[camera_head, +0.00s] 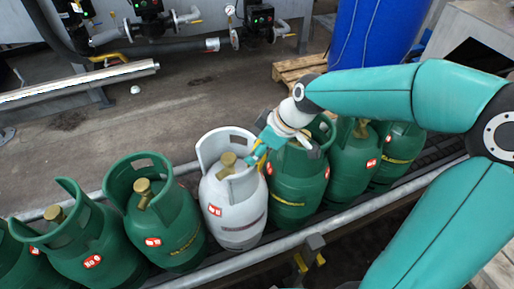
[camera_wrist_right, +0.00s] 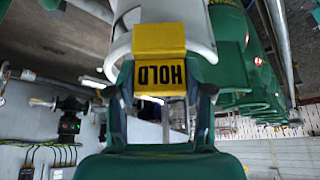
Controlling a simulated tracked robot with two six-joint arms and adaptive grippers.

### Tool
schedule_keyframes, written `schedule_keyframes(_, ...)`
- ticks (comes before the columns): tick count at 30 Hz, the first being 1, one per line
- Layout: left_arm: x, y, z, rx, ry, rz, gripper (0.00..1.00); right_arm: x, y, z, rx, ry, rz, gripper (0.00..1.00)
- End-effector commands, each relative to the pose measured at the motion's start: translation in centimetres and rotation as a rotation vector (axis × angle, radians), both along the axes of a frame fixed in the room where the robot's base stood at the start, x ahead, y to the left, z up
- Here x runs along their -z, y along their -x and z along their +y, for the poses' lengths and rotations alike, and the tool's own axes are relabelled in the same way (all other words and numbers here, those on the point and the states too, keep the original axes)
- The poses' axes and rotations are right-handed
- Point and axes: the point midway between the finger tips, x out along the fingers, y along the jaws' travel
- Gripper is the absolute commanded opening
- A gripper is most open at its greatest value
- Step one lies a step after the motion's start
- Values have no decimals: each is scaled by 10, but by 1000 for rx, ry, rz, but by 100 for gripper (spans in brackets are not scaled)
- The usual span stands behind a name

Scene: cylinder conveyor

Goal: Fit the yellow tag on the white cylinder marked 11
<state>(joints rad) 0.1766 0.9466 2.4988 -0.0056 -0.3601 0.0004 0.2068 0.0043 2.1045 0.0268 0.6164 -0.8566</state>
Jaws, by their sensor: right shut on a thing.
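The white cylinder (camera_head: 240,213) stands upright in the row, with an open collar around its brass valve (camera_head: 227,161). Its small red label (camera_head: 214,210) is too small to read surely. My right gripper (camera_head: 259,155) is at the right side of this collar, near its top. It is shut on the yellow tag, which shows in the right wrist view (camera_wrist_right: 160,45) with the word HOLD upside down. There the white collar (camera_wrist_right: 120,40) is right behind and beside the tag. I cannot tell whether the tag is around the collar or only against it. My left gripper is not in view.
Green cylinders stand close on both sides, one left (camera_head: 165,228) and one right (camera_head: 297,185) of the white one. A grey rail (camera_head: 262,252) runs along the front. Pipes with valves (camera_head: 150,20) and a blue drum (camera_head: 372,35) stand behind, across open floor.

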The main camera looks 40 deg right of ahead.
Motion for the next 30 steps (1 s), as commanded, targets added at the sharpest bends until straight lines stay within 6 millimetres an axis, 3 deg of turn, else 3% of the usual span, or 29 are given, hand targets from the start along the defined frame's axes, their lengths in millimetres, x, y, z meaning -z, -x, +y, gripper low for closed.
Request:
schedule_keyframes(15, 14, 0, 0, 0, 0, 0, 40, 14, 0, 0, 0, 0, 0, 20)
schedule_keyframes(16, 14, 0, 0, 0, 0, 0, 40, 14, 0, 0, 0, 0, 0, 53)
schedule_keyframes(21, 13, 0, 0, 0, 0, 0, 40, 13, 0, 0, 0, 0, 0, 80)
schedule_keyframes(30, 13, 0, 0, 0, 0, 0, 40, 12, 0, 0, 0, 0, 0, 80)
